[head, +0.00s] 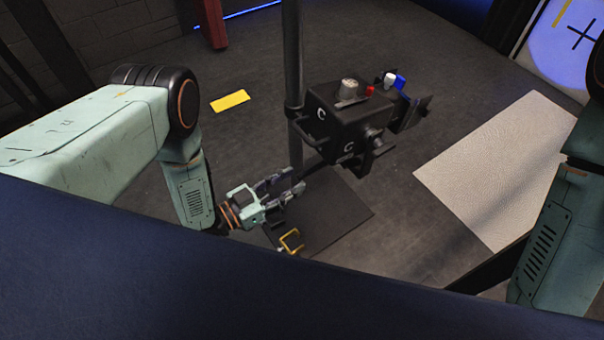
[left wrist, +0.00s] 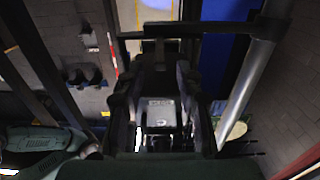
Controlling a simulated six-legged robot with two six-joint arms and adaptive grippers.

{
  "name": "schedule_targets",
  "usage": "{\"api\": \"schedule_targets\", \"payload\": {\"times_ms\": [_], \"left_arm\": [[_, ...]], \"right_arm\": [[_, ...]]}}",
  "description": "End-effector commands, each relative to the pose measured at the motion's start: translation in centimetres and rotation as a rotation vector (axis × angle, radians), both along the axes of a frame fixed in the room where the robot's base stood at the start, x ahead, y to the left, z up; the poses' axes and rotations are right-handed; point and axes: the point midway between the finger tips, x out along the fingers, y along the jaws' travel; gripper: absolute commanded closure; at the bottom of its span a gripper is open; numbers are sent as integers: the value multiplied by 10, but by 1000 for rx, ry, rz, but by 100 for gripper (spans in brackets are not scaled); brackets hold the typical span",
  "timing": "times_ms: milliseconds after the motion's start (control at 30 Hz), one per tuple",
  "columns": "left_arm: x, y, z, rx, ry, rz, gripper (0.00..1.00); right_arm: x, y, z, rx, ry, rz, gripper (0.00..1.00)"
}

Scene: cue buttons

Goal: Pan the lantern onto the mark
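The lantern (head: 345,125) is a black box with flaps, on a grey pole (head: 292,70) in the head view. A thin dark bar (head: 313,166) runs from its lower left side. My left gripper (head: 290,187) is just below and left of the lantern, near that bar. Its fingers look apart in the left wrist view (left wrist: 163,65), with a dark crossbar (left wrist: 205,28) beyond the tips. I cannot tell whether they touch it. A dark cross mark (head: 583,35) is on a bright panel at the top right. My right gripper is out of view.
A pale textured mat (head: 500,165) lies on the floor at the right. A yellow patch (head: 230,101) lies left of the pole. A dark plate (head: 335,215) with a yellow clamp (head: 291,241) is below the lantern. A red post (head: 211,22) stands at the back.

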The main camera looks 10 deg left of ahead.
Motion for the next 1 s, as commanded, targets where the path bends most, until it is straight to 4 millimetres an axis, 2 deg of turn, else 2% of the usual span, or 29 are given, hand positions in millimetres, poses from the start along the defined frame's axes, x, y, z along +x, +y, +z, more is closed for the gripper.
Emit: {"api": "schedule_targets", "payload": {"times_ms": [33,200,400,1000], "left_arm": [[-9,9,-1,0,4,5,64],[-33,31,-1,0,3,4,64],[-51,45,0,0,1,1,64],[-55,48,0,-1,1,-1,64]], "right_arm": [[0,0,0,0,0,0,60],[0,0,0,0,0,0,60],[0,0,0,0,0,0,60],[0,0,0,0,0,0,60]]}}
